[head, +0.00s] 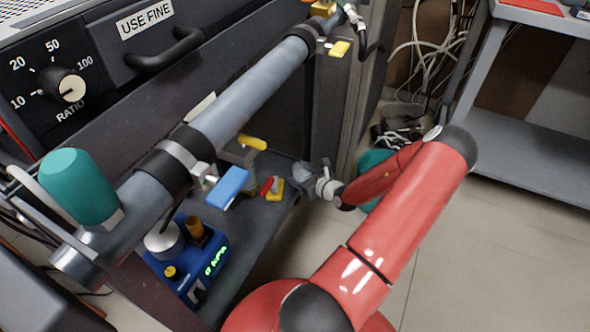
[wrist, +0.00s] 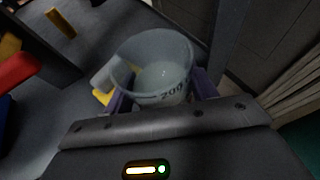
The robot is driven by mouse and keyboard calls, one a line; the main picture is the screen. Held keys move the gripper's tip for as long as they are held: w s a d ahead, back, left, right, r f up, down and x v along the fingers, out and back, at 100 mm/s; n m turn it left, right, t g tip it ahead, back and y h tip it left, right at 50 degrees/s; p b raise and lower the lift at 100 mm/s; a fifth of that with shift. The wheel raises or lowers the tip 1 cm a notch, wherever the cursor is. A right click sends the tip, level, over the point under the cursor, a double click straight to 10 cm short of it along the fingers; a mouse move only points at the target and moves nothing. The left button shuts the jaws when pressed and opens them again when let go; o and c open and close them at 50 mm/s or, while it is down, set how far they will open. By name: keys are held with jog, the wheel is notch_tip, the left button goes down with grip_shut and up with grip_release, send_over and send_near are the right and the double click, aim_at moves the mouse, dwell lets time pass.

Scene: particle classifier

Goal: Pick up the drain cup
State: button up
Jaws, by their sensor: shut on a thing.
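The drain cup (wrist: 155,72) is a clear, open-topped cup with dark markings on its side, seen from above in the wrist view. My gripper (wrist: 160,98) is shut on it, with a purple-grey finger on each side of the cup. In the head view the cup (head: 303,179) is small and greyish, at the end of my gripper (head: 316,184). It is close to the right edge of the dark shelf. The cup's base is hidden, so I cannot tell whether it touches the shelf.
Left of the cup are a red-handled yellow valve (head: 274,189) and a blue lever (head: 229,187). A blue device (head: 190,262) with a green display stands on the shelf (head: 245,245). A large grey pipe (head: 250,95) runs above. Open floor (head: 480,260) lies right.

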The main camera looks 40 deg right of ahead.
jog(key=s, duration=0.7)
jog(key=shift+s+a, duration=0.15)
